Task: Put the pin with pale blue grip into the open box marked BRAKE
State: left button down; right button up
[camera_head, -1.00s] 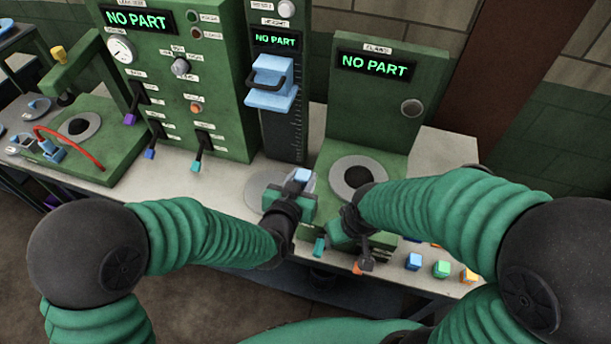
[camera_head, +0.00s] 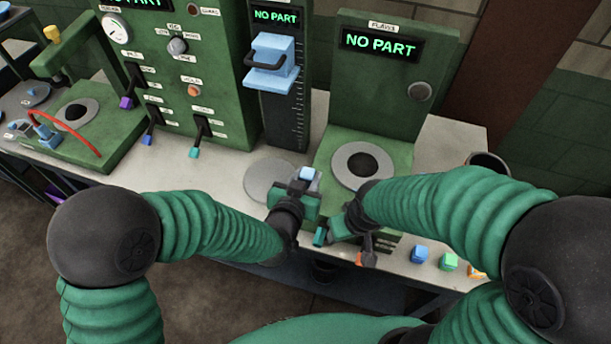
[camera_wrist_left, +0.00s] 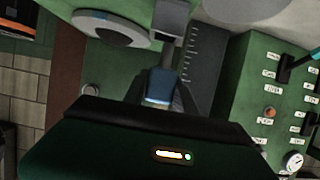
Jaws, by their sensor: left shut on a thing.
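My left gripper (camera_head: 305,184) is shut on the pin with pale blue grip (camera_head: 307,173), above the bench and beside a flat grey disc. In the left wrist view the pin's blue grip (camera_wrist_left: 159,85) sits between the dark fingers, with a grey block-like end beyond it. My right gripper (camera_head: 340,228) is low at the front of the green station marked FLAWS; its fingers are too hidden to tell open from shut. No box marked BRAKE can be made out.
The FLAWS station (camera_head: 385,85) has a ringed plate (camera_head: 347,178). A height gauge (camera_head: 273,110) with a blue slider and a green lever panel (camera_head: 180,90) stand behind. A dark round container (camera_head: 490,160) is at right. Coloured buttons (camera_head: 420,253) line the front edge.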

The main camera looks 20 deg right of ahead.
aim_at(309, 185)
pick_arm(q)
jog(key=shift+d+f+b, duration=0.7)
jog(key=shift+d+f, duration=0.1)
jog(key=shift+f, duration=0.2)
jog(key=shift+s+f, duration=0.1)
jog(key=shift+f, duration=0.1)
jog(key=shift+a+f+b, duration=0.25)
jog(key=shift+b, duration=0.2)
jog(key=shift+a+f+b, duration=0.35)
jog(key=shift+f, duration=0.1)
pick_arm(e)
jog(key=f, duration=0.3)
jog(key=shift+d+f, duration=0.25)
pick_arm(q)
jog(key=shift+d, duration=0.15)
pick_arm(e)
jog(key=shift+d, duration=0.1)
pick_arm(q)
jog(key=shift+d, duration=0.1)
jog(key=c, duration=0.9)
grip_release()
jog(key=shift+d, duration=0.1)
pick_arm(e)
jog(key=shift+d, duration=0.1)
